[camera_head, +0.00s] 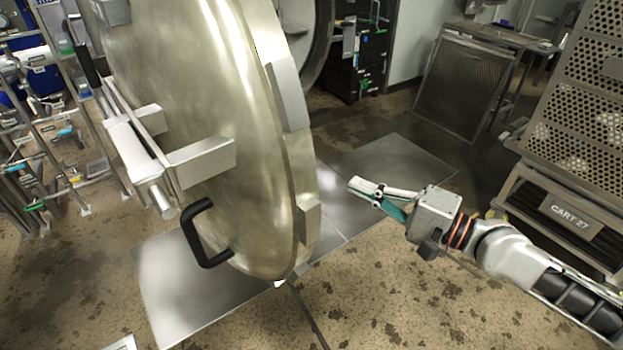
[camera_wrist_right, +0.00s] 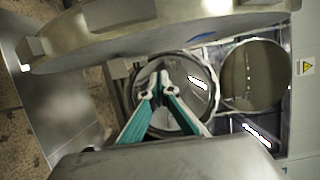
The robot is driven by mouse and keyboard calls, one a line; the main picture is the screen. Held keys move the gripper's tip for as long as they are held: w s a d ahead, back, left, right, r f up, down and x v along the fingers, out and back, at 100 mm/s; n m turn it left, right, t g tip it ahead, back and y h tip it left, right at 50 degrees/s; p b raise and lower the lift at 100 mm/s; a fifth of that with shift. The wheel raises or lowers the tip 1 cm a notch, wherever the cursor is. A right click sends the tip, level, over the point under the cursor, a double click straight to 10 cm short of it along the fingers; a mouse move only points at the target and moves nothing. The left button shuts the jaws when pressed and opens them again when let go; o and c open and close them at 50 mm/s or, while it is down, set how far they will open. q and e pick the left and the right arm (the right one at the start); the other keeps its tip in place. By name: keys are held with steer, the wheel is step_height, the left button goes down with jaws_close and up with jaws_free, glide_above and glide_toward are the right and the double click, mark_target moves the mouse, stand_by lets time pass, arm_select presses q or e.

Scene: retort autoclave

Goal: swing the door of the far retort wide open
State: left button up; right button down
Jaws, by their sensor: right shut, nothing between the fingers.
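A large round brushed-metal retort door (camera_head: 215,120) fills the left middle of the head view. It stands at an angle, with a black handle (camera_head: 192,240) low on its face and a latch bar (camera_head: 150,170) across it. Behind its top edge, part of a round metal rim (camera_head: 322,40) shows. In the right wrist view the door (camera_wrist_right: 150,28) crosses the top, and a round opening (camera_wrist_right: 208,85) lies beyond the fingers. My right gripper (camera_head: 362,190) is shut and empty, to the right of the door's edge and apart from it. Its fingers (camera_wrist_right: 155,90) show in the wrist view. My left gripper is out of view.
A perforated cart labelled CART 27 (camera_head: 570,215) stands at the right, near my right arm. A mesh-sided table (camera_head: 465,85) is at the back. Racks of pipes and valves (camera_head: 45,150) stand at the left. Metal floor plates (camera_head: 395,165) and speckled floor lie clear around the door.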

arm_select(q)
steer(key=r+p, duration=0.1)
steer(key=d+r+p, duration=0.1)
steer(key=p, duration=0.1)
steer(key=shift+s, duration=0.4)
arm_select(e)
steer(key=a, duration=0.3)
steer(key=w+a, duration=0.1)
steer(key=a, duration=0.2)
steer(key=w+a, duration=0.1)
steer(key=a, duration=0.3)
steer(key=shift+w, duration=0.1)
